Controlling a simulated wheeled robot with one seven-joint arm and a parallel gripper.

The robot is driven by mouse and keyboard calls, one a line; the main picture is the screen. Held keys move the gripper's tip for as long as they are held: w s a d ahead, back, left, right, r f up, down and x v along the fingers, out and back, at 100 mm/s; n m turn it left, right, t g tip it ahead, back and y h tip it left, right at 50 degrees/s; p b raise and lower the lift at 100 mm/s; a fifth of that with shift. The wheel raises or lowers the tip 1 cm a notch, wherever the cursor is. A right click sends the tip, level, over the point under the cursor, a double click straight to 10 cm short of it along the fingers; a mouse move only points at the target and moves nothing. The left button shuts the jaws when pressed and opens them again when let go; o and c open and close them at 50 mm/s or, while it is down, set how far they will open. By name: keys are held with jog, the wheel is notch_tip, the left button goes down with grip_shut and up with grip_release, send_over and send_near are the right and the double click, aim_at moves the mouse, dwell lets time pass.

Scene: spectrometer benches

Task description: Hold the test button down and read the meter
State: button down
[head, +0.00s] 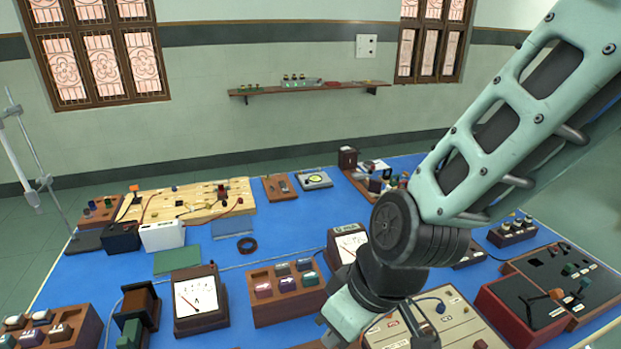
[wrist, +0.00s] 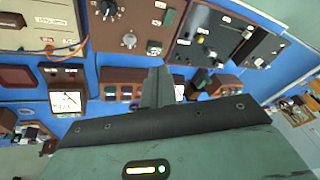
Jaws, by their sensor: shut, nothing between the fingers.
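In the head view, one boxed meter with a white dial (head: 195,297) stands at the front left of the blue bench. A second white-dial meter (head: 347,246) stands behind my wrist, partly covered by it. A white dial (wrist: 66,101) also shows at the left in the wrist view; the reading is too small to make out. I cannot single out the test button in either view. My gripper (wrist: 157,76) is shut and empty, its fingers together over the bench. In the head view its fingertips are hidden or out of frame.
A beige panel (head: 455,318) with knobs and an orange wire lies beside my wrist. A dark panel box (head: 520,308) stands to its right. A wooden box with coloured blocks (head: 284,293) is left of my wrist. Bare blue bench (head: 85,275) shows at the left.

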jog(key=s+d+r+m+h+b, duration=0.1)
jog(key=s+d+r+h+b, duration=0.1)
jog(key=s+d, duration=0.5)
jog(key=d+h+b, duration=0.1)
jog(key=d, duration=0.2)
jog(key=shift+s+d+m+g, duration=0.3)
jog(key=shift+s+g, duration=0.1)
dwell(1.5)
